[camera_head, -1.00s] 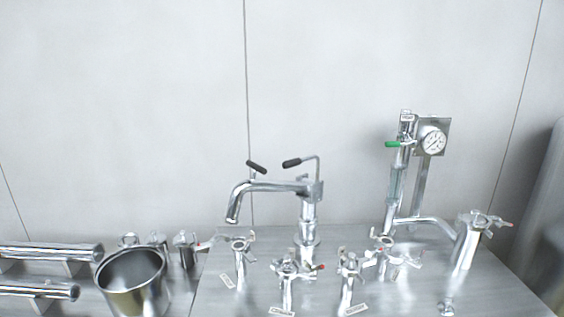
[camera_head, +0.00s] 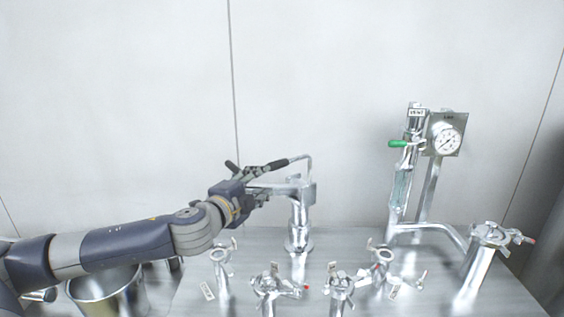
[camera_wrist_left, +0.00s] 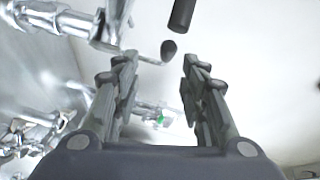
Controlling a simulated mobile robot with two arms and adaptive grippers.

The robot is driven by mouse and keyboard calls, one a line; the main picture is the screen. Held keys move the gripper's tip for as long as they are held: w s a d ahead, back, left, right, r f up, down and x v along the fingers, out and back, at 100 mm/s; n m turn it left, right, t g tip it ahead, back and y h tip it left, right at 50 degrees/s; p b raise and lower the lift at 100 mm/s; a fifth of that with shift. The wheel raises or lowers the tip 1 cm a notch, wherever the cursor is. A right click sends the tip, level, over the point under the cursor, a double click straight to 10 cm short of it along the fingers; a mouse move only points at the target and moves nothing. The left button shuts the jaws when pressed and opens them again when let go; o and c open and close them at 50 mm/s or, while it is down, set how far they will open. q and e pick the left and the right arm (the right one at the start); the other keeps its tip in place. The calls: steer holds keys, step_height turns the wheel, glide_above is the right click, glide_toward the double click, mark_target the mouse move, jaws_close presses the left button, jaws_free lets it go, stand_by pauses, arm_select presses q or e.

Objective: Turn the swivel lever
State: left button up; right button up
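A chrome swivel fixture (camera_head: 298,212) with a horizontal arm stands upright on the metal bench. A bent lever rod with a black grip (camera_head: 299,158) rises at its top; a second black grip (camera_head: 231,166) shows further left, partly hidden behind my gripper. My left gripper (camera_head: 272,176) is at the lever's height, left of the post, fingers pointing right. In the left wrist view the fingers (camera_wrist_left: 157,75) are apart with nothing clamped. A black grip end (camera_wrist_left: 168,48) shows beyond and between the fingertips, and another black grip (camera_wrist_left: 181,14) above it. Contact cannot be told. My right gripper is out of view.
Several small chrome valves stand along the bench front, one valve (camera_head: 268,290) below my arm. A metal pot (camera_head: 108,292) sits front left. The wall behind is bare.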

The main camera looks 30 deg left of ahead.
mark_target(272, 167)
arm_select(q)
steer(key=w+p, duration=0.1)
steer(key=w, duration=0.1)
steer(key=w+a+p, duration=0.1)
steer(key=w+p, duration=0.1)
steer(key=w, duration=0.1)
steer(key=w+p, duration=0.1)
steer(key=w, duration=0.2)
steer(key=shift+w+a+r+p, duration=0.2)
steer(key=shift+a+r+p, duration=0.05)
steer(key=shift+a+p, duration=0.05)
steer(key=shift+w+a+f+p, duration=0.1)
steer(key=shift+w+f+p, duration=0.1)
steer(key=shift+w, duration=0.35)
steer(key=shift+w+f+p, duration=0.1)
steer(key=shift+w+p, duration=0.05)
steer(key=shift+w, duration=0.35)
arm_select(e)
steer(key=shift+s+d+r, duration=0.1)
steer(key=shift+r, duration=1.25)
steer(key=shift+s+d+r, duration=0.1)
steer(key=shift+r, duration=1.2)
arm_select(q)
jaws_close()
